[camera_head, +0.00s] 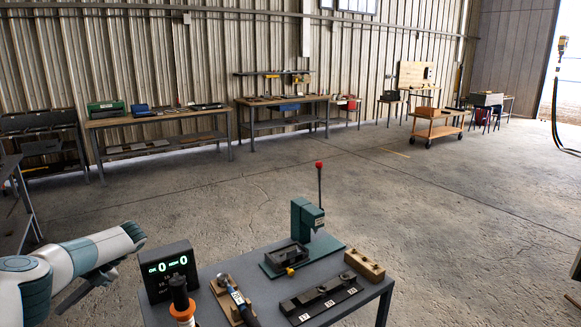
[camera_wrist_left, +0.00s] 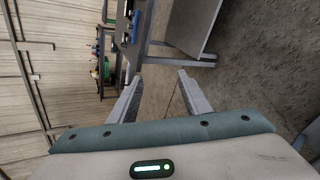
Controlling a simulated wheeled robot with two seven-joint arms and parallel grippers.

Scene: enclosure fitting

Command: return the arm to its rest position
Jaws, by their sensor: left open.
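My left gripper (camera_wrist_left: 160,77) is open in the left wrist view, with its two grey fingers apart and nothing between them. In the head view my left arm (camera_head: 85,256), white and teal, comes in at the lower left, beside the black display box and clear of the work table (camera_head: 212,296). I cannot clearly make out the gripper's fingers in the head view. My right gripper is not in view.
The work table holds a display box (camera_head: 168,272) reading 0 and 0, an orange-collared tool (camera_head: 183,308), a screwdriver-like tool (camera_head: 238,300), a teal press (camera_head: 306,221), a black slotted block (camera_head: 320,299) and a wooden block (camera_head: 364,264). Open concrete floor lies beyond; benches line the wall.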

